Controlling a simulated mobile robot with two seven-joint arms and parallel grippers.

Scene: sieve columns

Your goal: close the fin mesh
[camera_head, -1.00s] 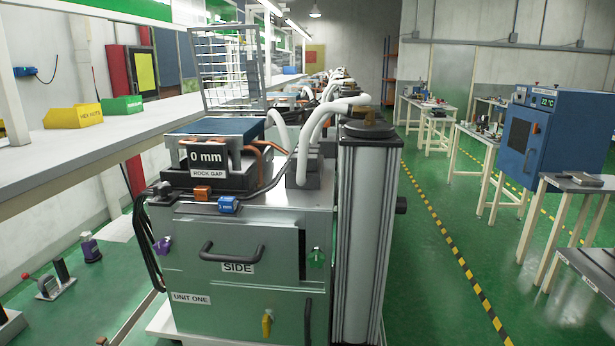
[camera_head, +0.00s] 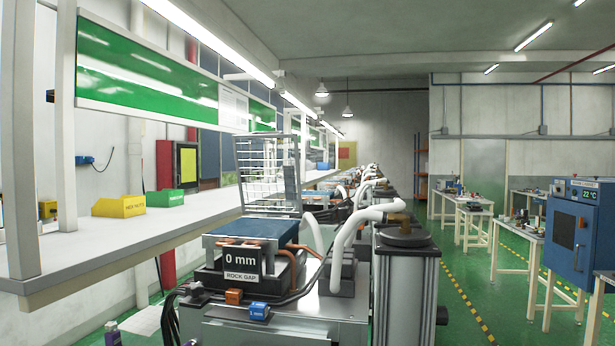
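The fin mesh looks to be the upright grey wire grid panel (camera_head: 270,173) behind the blue-topped block. It stands raised, tilted slightly back, above the machine. The blue-topped block (camera_head: 250,233) carries a "0 mm" display (camera_head: 242,261) labelled ROCK GAP on its front. The machine body (camera_head: 270,328) shows only at its top; its front is cut off by the lower picture edge. Neither of my grippers is in the head view.
White hoses (camera_head: 350,225) and a grey column (camera_head: 405,285) stand right of the block. A long white bench (camera_head: 120,235) with yellow (camera_head: 120,206) and green (camera_head: 165,198) bins runs along the left. A blue oven (camera_head: 580,235) stands at the right, with open green floor between.

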